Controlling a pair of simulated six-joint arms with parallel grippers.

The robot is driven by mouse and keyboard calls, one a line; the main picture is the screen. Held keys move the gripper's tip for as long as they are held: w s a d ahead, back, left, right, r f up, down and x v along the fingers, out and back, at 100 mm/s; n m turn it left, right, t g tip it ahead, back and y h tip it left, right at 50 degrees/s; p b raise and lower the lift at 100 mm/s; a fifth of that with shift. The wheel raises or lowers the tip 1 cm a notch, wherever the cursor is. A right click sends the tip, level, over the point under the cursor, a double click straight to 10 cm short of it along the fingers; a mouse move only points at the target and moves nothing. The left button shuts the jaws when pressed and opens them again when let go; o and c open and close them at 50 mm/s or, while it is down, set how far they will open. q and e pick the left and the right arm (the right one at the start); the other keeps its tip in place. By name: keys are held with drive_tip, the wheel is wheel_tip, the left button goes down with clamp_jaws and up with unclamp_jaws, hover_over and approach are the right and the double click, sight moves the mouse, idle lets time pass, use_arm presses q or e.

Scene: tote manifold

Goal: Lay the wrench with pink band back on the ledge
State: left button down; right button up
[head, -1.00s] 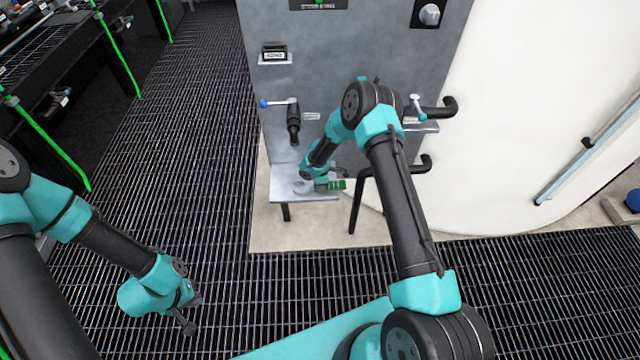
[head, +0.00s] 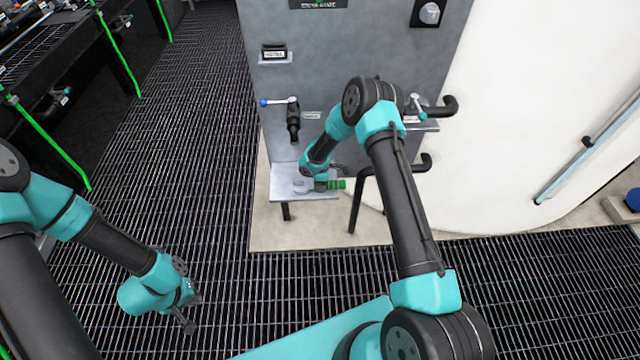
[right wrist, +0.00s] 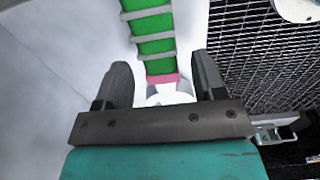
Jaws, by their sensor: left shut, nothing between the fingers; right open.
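The wrench has a green ribbed handle (head: 337,184) and a grey open-jaw head (head: 302,187). It lies along the ledge (head: 281,193), a grey shelf low on the panel, and appears to rest on it. In the right wrist view its pink band (right wrist: 162,79) shows below the green handle (right wrist: 155,42). My right gripper (head: 326,181) is over the wrench. Its fingers (right wrist: 163,85) are open either side of it with gaps showing; part of the wrench is hidden behind the gripper's body. My left gripper (head: 187,322) is shut and empty, over the floor grating at lower left.
Above the ledge, a black valve with a blue-tipped lever (head: 293,115) sticks out from the grey panel (head: 340,60). Black pipe ends (head: 440,108) jut out at right. A white curved tank (head: 530,100) stands beyond. The grating (head: 180,130) at left is clear.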

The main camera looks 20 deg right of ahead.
wheel_tip(320, 180, up, 16)
idle(0.5)
drive_tip(key=s+a+f+m+y, duration=0.1)
drive_tip(key=s+m, duration=0.4)
drive_tip(key=s, duration=0.5)
drive_tip(key=s+a+f+m+y, duration=0.1)
drive_tip(key=s+m, duration=0.4)
drive_tip(key=s, duration=0.6)
drive_tip(key=s+a+f+m+y, duration=0.1)
drive_tip(key=s+a+f+m, duration=0.2)
drive_tip(key=s, duration=0.7)
drive_tip(key=f+m, duration=0.2)
drive_tip(key=m, duration=0.1)
drive_tip(key=shift+s+t+y, duration=0.2)
drive_tip(key=shift+t+y, duration=0.2)
